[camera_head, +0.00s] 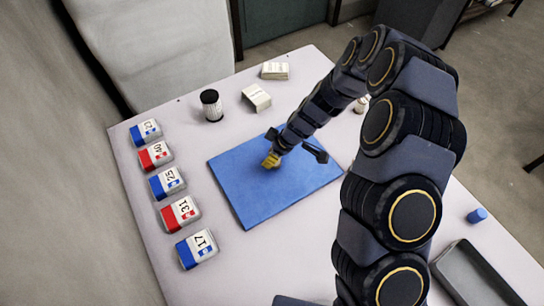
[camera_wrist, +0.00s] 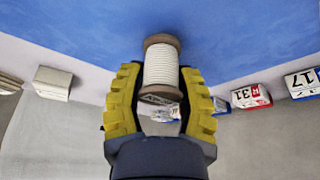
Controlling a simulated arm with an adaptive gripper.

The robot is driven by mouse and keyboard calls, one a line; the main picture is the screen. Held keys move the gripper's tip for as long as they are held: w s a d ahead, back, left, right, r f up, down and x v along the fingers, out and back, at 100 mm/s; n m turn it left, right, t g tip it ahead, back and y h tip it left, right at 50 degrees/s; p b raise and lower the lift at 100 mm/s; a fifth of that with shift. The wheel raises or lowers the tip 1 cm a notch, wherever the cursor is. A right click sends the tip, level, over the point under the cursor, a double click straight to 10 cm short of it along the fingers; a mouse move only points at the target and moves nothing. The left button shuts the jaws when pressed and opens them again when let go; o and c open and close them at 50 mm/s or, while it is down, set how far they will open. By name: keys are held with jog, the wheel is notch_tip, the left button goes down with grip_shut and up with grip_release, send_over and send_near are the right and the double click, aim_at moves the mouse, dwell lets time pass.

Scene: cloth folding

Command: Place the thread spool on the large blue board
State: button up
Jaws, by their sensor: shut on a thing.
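The thread spool (camera_wrist: 160,68), white thread between brown ends, is in the wrist view between the yellow fingers of my gripper (camera_wrist: 160,72). My gripper is shut on it. The large blue board (camera_wrist: 60,25) fills the top of that view, beyond the spool. In the head view my gripper (camera_head: 271,160) is over the middle of the blue board (camera_head: 258,205), and the spool cannot be made out there. I cannot tell whether the spool touches the board.
Several numbered red-white and blue-white boxes (camera_head: 180,213) line the table's left side. A dark-topped jar (camera_head: 211,105) and pale boxes (camera_head: 257,97) stand behind the board. A blue cylinder (camera_head: 477,215) and a grey tray (camera_head: 472,277) are at the right.

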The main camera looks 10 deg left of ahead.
jog(key=shift+f, duration=0.65)
jog(key=shift+f, duration=0.1)
jog(key=o, duration=1)
jog(key=shift+v, duration=6.1)
jog(key=shift+s, duration=0.1)
